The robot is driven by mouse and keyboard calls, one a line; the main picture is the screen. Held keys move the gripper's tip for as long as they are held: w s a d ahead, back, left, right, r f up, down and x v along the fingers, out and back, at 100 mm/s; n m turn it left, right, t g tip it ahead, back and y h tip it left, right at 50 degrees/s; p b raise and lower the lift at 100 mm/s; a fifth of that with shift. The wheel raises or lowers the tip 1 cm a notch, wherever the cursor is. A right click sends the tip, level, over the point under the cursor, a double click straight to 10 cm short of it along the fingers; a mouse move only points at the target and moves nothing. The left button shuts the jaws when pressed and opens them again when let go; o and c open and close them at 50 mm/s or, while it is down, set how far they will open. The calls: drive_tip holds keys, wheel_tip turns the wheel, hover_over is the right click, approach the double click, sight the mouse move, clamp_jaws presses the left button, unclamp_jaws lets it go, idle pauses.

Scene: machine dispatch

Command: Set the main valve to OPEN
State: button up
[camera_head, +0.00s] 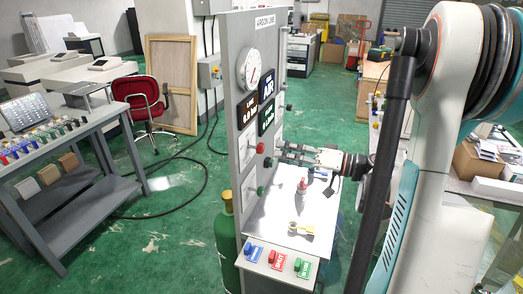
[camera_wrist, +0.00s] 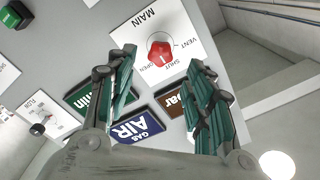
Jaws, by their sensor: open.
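The main valve is a red knob (camera_wrist: 160,50) on a white plate marked MAIN, with VENT, SHUT and OPEN printed around it. The wrist view shows it rotated. A pale mark on the knob appears to point toward SHUT. My gripper (camera_wrist: 162,62) is open and empty, with one finger on each side of the knob's line of sight. I cannot tell how far the fingertips are from the knob. In the head view my gripper (camera_head: 282,153) reaches left to the face of the grey ARGON LINE panel (camera_head: 229,60); which knob is at its tips is unclear.
The panel also carries a round gauge (camera_head: 249,69), a GAS AIR display (camera_wrist: 135,127), a black FLOW knob (camera_wrist: 38,129) and a green knob (camera_wrist: 17,15). A white shelf (camera_head: 285,222) with small items lies below my gripper. A green cylinder (camera_head: 226,240) stands by the panel.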

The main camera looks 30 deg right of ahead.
sight(263, 149)
drive_tip(key=x, duration=0.7)
drive_tip(key=shift+w+a+b, duration=0.2)
drive_tip(key=shift+w+b, duration=0.05)
drive_tip(key=shift+b, duration=0.1)
drive_tip(key=c, duration=1.1)
